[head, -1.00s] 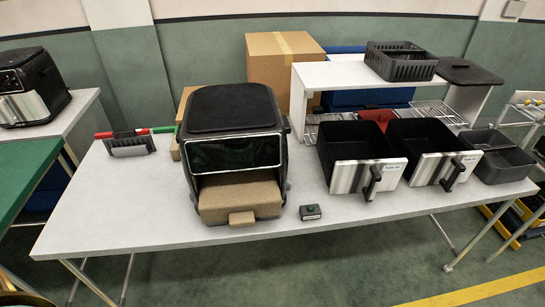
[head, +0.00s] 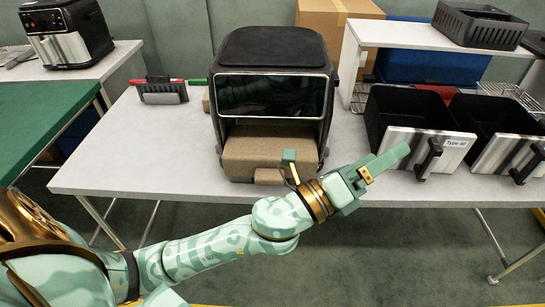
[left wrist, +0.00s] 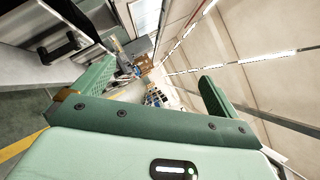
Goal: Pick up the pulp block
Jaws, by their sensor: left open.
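The pulp block (head: 267,150) is a brown, rough block sitting in the open lower bay of the black air fryer (head: 272,50). A small tab (head: 269,176) sticks out at its front. My left gripper (head: 348,153) is open and empty in front of the fryer's right side, near the table's front edge, apart from the block. Its two green fingers (left wrist: 150,88) stand wide apart in the left wrist view, where the block does not show. The block's rear is hidden inside the fryer. My right gripper is not in view.
A grey holder with red and green pens (head: 163,91) is on the left.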

